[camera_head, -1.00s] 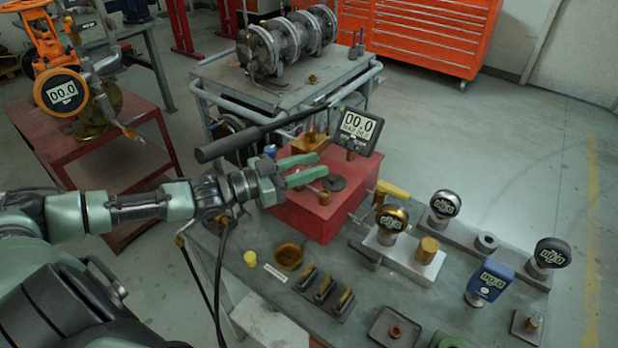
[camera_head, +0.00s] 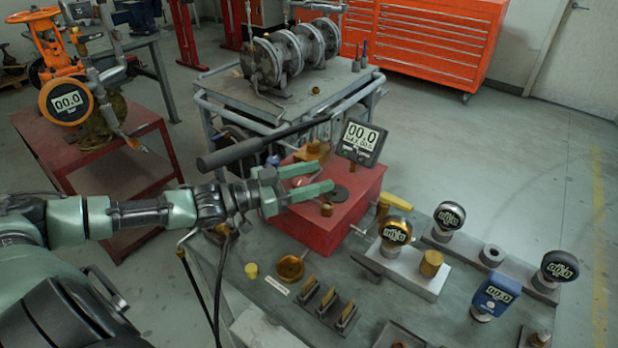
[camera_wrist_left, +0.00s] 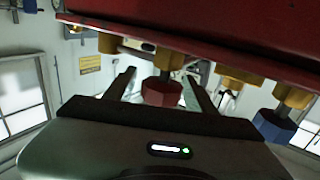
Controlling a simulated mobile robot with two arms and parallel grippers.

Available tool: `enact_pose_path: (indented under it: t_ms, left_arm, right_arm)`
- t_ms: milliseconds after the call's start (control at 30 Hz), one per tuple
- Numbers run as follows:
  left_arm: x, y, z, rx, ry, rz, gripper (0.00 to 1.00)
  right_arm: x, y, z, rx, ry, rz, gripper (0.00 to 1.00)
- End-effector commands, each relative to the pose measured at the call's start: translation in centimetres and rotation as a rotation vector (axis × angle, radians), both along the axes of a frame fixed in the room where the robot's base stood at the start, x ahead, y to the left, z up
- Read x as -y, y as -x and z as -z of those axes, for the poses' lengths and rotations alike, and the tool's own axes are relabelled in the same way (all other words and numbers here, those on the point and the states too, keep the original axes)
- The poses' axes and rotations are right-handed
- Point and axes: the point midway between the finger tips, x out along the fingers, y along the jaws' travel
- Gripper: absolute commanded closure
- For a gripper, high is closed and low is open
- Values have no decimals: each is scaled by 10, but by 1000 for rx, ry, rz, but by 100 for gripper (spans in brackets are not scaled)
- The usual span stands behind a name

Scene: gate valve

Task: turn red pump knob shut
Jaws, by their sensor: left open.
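The red pump (camera_head: 335,222) is a box on the grey bench, with a gauge (camera_head: 360,142) reading 00.0 at its back. My left gripper (camera_head: 322,179) is open at the pump's left side, its two green fingers pointing right. In the left wrist view, the red six-sided knob (camera_wrist_left: 161,92) sits on a brass stem between the open fingers (camera_wrist_left: 160,90), with gaps at its sides. A blue knob (camera_wrist_left: 272,128) is to the right, outside the fingers. The pump's red body (camera_wrist_left: 210,30) fills the top. In the head view the knob is mostly hidden by the gripper.
A long black-gripped lever (camera_head: 245,150) passes just behind my left gripper. Gauges, a brass cup (camera_head: 291,267) and a slotted block (camera_head: 327,306) stand on the bench. A red table (camera_head: 80,130) with an orange valve is at left; a grey cart (camera_head: 225,88) is behind.

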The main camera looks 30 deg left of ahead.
Motion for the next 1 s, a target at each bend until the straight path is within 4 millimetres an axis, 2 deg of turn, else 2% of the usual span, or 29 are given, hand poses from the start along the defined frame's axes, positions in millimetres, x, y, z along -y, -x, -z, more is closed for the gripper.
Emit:
enact_pose_path:
  t_ms: [300, 633, 1000]
  left_arm:
    - [-16, 23, 1, -6, -3, 1, 45]
    - [-38, 56, -1, -6, -2, 2, 45]
    - [-43, 63, 0, 0, 0, 1, 45]
  right_arm:
    - [1, 0, -6, -1, 1, 0, 64]
    - [3, 0, -27, 0, 3, -1, 64]
    - [3, 0, -29, 0, 3, -1, 64]
